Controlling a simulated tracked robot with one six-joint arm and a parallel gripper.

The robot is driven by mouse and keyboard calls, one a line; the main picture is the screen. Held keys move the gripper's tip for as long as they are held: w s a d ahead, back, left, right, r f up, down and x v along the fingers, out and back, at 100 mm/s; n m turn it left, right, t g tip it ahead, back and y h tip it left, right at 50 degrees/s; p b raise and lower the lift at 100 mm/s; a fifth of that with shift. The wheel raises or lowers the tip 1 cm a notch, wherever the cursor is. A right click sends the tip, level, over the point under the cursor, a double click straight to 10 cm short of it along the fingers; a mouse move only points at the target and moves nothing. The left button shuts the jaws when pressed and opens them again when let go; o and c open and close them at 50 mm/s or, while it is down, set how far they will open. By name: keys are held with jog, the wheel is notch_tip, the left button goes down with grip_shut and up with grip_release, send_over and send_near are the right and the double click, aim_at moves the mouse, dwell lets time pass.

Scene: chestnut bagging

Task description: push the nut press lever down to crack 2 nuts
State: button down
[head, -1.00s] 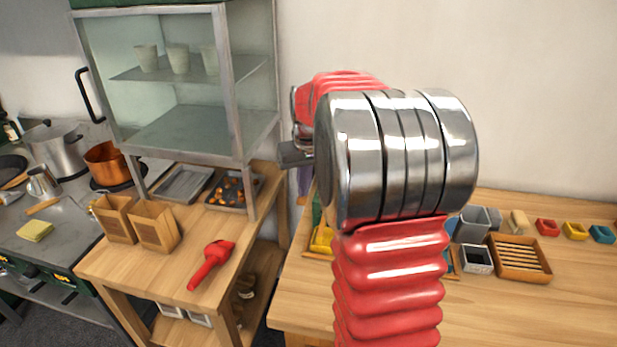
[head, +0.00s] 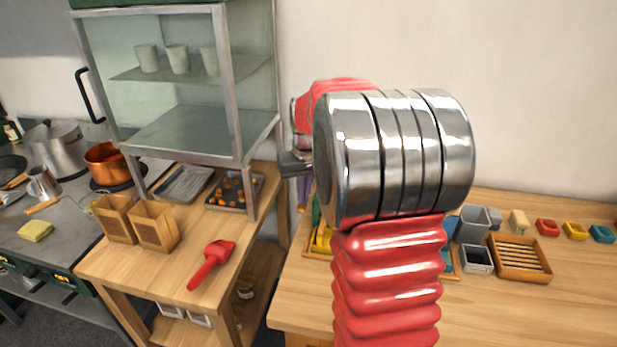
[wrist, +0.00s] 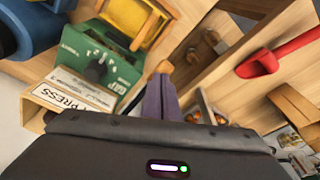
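A label reading "PRESS" (wrist: 72,98) is on a wooden part at the left of the wrist view. Beside it is a green box (wrist: 98,65) with white lettering and a dark knob. I cannot make out the press lever for certain. My gripper (head: 296,163) shows in the head view only as a small dark part beyond my arm. Its dark housing fills the bottom of the wrist view; its fingertips are hidden. A tray of brown nuts (head: 246,204) stands on the left wooden table, under the glass cabinet.
A red scoop (head: 211,264) lies on the left wooden table near two wooden boxes (head: 156,229). A slatted wooden tray (head: 522,270) and grey containers (head: 474,222) stand on the right table. A yellow tray (wrist: 140,18) and a purple strip (wrist: 161,98) are near the green box.

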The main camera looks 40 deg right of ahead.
jog(key=shift+s+a+f, duration=0.1)
jog(key=shift+a+f, duration=0.05)
jog(key=shift+f, duration=1)
notch_tip(320, 180, up, 9)
jog(key=w, duration=0.1)
jog(key=shift+d, duration=0.45)
jog(key=shift+f, duration=0.1)
dwell(0.5)
jog(key=shift+s+f, duration=0.15)
jog(key=shift+f, duration=0.85)
